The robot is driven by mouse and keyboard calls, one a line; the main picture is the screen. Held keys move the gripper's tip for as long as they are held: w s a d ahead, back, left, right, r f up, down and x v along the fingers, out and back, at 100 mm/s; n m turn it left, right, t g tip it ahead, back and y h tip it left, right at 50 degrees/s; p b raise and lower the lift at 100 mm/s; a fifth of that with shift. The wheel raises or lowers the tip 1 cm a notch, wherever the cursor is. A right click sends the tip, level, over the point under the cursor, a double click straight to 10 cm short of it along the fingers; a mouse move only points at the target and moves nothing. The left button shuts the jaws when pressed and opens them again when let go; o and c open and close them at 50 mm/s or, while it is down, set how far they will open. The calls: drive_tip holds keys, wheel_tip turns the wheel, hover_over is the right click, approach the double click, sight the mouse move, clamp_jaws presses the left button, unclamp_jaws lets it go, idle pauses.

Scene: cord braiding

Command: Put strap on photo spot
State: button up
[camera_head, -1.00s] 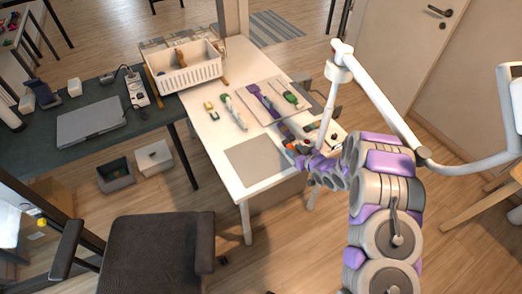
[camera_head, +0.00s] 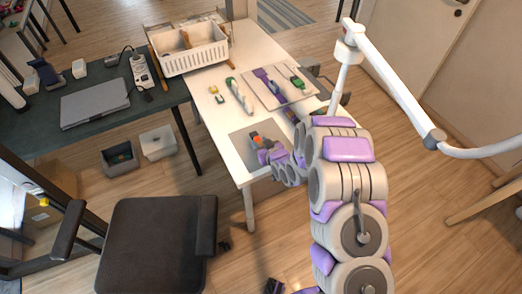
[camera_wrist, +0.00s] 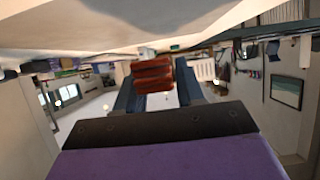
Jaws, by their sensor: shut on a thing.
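The strap is a reddish-brown folded bundle (camera_wrist: 153,76) held between the two dark fingers of my gripper (camera_wrist: 158,88) in the wrist view. In the head view, a small orange-red patch of it (camera_head: 255,137) shows at the tip of my gripper (camera_head: 261,146). The photo spot looks to be the flat grey square (camera_head: 240,150) on the white table's near end. My gripper is over this square and hides part of it. I cannot tell whether the strap touches the square.
A board (camera_head: 284,97) with purple and green items lies farther back on the white table (camera_head: 213,127). A cord-like item (camera_head: 239,94) and small yellow-green pieces lie left of it. A white basket (camera_head: 188,57) stands at the back. A dark chair (camera_head: 155,240) is in front.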

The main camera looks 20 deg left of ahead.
drive_tip(key=f, duration=0.2)
drive_tip(key=a+f+b, duration=0.1)
drive_tip(key=shift+f, duration=0.35)
drive_tip(key=shift+d+r, duration=0.1)
drive_tip(key=shift+d, duration=0.2)
drive_tip(key=shift+s+d+f, duration=0.1)
drive_tip(key=shift+f, duration=0.25)
drive_tip(key=o, duration=1.1)
drive_tip(key=shift+s+d+f, duration=0.1)
drive_tip(key=shift+s+f, duration=0.05)
drive_tip(key=shift+f, duration=0.05)
drive_tip(key=shift+o, duration=0.2)
drive_tip(key=shift+r, duration=0.4)
drive_tip(key=p+v, duration=0.2)
drive_tip(key=v, duration=0.9)
drive_tip(key=shift+r, duration=0.4)
